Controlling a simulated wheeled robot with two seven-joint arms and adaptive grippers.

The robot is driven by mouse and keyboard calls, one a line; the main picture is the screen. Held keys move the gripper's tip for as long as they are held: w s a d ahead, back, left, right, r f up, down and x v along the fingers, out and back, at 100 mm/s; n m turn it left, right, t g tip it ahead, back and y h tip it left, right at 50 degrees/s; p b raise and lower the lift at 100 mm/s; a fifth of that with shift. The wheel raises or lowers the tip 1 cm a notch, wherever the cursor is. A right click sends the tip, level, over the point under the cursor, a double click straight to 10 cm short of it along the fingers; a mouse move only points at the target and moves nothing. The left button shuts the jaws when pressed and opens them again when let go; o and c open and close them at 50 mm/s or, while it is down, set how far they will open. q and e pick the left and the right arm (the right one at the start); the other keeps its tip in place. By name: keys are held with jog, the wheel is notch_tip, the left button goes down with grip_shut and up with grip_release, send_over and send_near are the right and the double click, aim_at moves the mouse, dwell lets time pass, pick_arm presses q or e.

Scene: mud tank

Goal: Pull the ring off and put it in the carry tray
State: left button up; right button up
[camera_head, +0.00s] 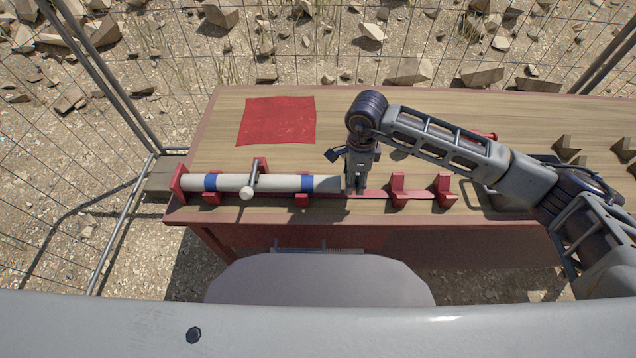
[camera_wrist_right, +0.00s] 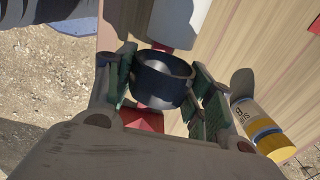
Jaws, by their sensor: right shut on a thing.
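A pale tube (camera_head: 270,184) with blue bands lies level on red stands along the table's front left. A dark blue ring (camera_wrist_right: 156,86) sits between the fingers of my right gripper (camera_head: 357,188), just past the tube's right end. The right gripper is shut on the ring; it also shows in the right wrist view (camera_wrist_right: 162,92). There the ring's inside looks empty, and the tube's pale end (camera_wrist_right: 165,22) lies beyond it. I cannot tell whether they touch. I cannot make out the carry tray for certain; my right arm covers part of the table. My left gripper is out of view.
Empty red stands (camera_head: 398,190) rise to the right of my gripper. A red cloth (camera_head: 277,120) lies flat behind the tube. A yellow-and-white labelled cylinder (camera_wrist_right: 258,128) shows beside the right finger in the wrist view. Wire fencing surrounds the table (camera_head: 200,137).

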jog(key=shift+r, duration=0.7)
jog(key=shift+r+p, duration=0.85)
jog(key=shift+r, duration=0.8)
jog(key=shift+s+f+p, duration=0.15)
jog(key=shift+s+p, duration=0.2)
